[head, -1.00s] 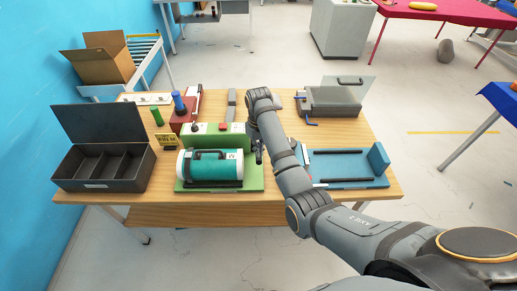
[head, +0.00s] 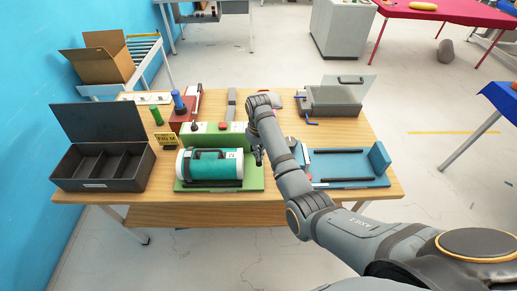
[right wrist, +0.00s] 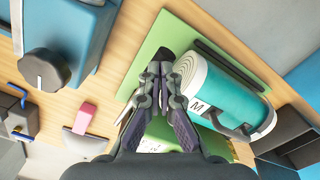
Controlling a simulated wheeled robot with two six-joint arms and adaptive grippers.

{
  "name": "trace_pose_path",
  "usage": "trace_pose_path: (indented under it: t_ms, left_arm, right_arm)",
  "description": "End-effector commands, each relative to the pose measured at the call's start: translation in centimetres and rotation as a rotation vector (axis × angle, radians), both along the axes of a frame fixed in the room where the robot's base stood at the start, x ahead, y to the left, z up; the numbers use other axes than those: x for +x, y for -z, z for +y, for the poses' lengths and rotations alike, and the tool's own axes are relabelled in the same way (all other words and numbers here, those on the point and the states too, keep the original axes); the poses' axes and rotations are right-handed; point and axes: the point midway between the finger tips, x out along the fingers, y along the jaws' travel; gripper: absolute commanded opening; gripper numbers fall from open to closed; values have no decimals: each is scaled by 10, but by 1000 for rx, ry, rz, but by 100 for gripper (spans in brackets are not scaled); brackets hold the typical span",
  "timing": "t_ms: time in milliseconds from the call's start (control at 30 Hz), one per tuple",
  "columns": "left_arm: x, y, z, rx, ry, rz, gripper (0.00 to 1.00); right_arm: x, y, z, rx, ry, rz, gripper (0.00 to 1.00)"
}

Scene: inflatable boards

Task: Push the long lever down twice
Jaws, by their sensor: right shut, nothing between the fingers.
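My right gripper (head: 258,160) is shut and empty at the right end of the green base (head: 255,183), by the teal roll (head: 206,168). In the right wrist view its fingertips (right wrist: 160,68) point at the green board beside the roll's end marked M. A pale grey tapered piece (right wrist: 129,109) shows beside the fingers; I cannot tell whether it is the long lever or whether the gripper touches it. A red device (head: 181,121) with a slim upright bar (head: 198,99) stands at the back left. My left gripper is not in view.
A blue base (head: 350,183) with black rails lies to the right. A dark compartment box (head: 101,181) with a raised lid stands at the left. A grey box (head: 333,107) with a clear lid stands at the back right. The table (head: 360,208) is bare along its front edge.

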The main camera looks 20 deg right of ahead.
Motion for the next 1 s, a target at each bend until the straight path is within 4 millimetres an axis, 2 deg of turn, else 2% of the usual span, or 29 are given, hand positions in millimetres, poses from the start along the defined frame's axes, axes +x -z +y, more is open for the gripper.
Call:
trace_pose_path:
  t_ms: [1000]
  left_arm:
    - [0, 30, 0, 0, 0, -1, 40]
  right_arm:
    - [0, 74, 0, 0, 0, 1, 0]
